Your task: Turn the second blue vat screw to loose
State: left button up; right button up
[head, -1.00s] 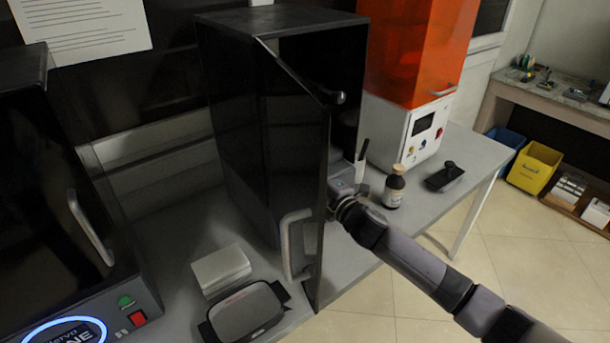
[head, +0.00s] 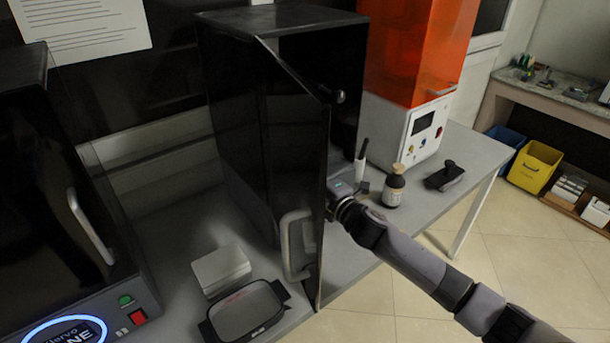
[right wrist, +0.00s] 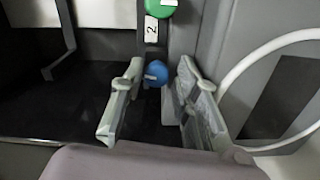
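In the right wrist view a round blue screw (right wrist: 155,73) sits on an upright dark strip, just below a white label marked "2" (right wrist: 151,29). A green screw (right wrist: 160,7) is above the label, cut by the top edge. My right gripper (right wrist: 160,96) is open, one finger on each side of the blue screw with gaps; I cannot tell whether the fingers reach its depth. In the head view my right wrist (head: 343,197) goes in behind the open black cabinet door (head: 296,185), which hides the fingers and screws. My left gripper is not in view.
The black cabinet (head: 232,130) stands on a grey table (head: 185,230). A brown bottle (head: 393,187) and a dark tray (head: 443,177) are right of my wrist, near an orange-hooded machine (head: 412,50). A black-rimmed tray (head: 245,312) lies in front of the door.

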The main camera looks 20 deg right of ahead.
jog(key=shift+r, duration=0.1)
jog(key=v, duration=1.2)
